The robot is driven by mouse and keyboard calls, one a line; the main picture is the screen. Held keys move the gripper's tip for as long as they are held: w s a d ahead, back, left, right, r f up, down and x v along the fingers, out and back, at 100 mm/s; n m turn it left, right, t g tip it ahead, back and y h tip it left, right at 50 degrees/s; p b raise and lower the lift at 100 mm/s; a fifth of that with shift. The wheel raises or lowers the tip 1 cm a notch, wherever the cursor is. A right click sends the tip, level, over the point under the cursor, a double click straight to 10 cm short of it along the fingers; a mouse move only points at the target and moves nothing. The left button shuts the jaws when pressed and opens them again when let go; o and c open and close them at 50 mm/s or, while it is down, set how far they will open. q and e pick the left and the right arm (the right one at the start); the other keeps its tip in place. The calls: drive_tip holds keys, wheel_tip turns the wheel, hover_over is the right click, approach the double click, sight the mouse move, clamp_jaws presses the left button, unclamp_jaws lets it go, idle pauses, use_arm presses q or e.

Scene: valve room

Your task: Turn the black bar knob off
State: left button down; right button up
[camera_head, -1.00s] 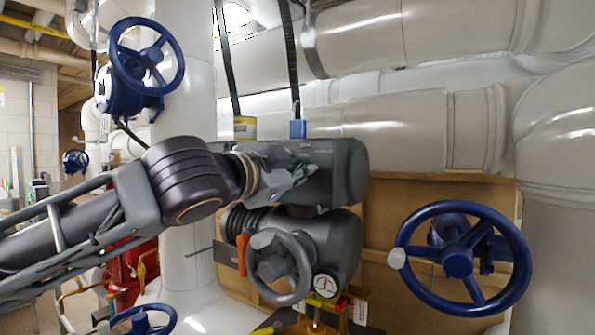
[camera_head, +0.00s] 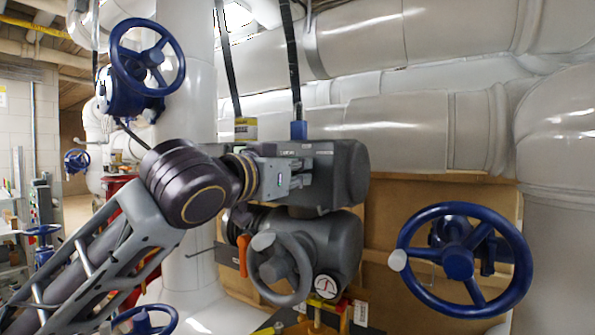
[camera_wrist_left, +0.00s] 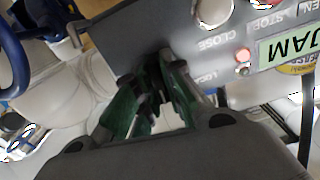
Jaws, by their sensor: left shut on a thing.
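The grey actuator box (camera_head: 343,172) hangs on the pipework in the middle of the head view. My left gripper (camera_head: 292,178) is at the panel side of the box. In the left wrist view its green-lined fingers (camera_wrist_left: 155,98) are drawn together against the panel, shut on the black bar knob. The fingers cover nearly all of the knob, so its angle cannot be told. My right gripper is not in view.
A grey handwheel (camera_head: 279,268) with a gauge (camera_head: 326,286) sits just below the box. A blue handwheel (camera_head: 463,259) stands to the right and another (camera_head: 147,57) at the upper left. Large white pipes (camera_head: 400,130) run behind.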

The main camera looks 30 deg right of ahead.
use_arm(q)
drive_tip(key=shift+n, duration=0.5)
drive_tip(key=c, duration=1.6)
unclamp_jaws()
drive_tip(key=shift+o, duration=0.4)
drive_tip(key=v, duration=1.2)
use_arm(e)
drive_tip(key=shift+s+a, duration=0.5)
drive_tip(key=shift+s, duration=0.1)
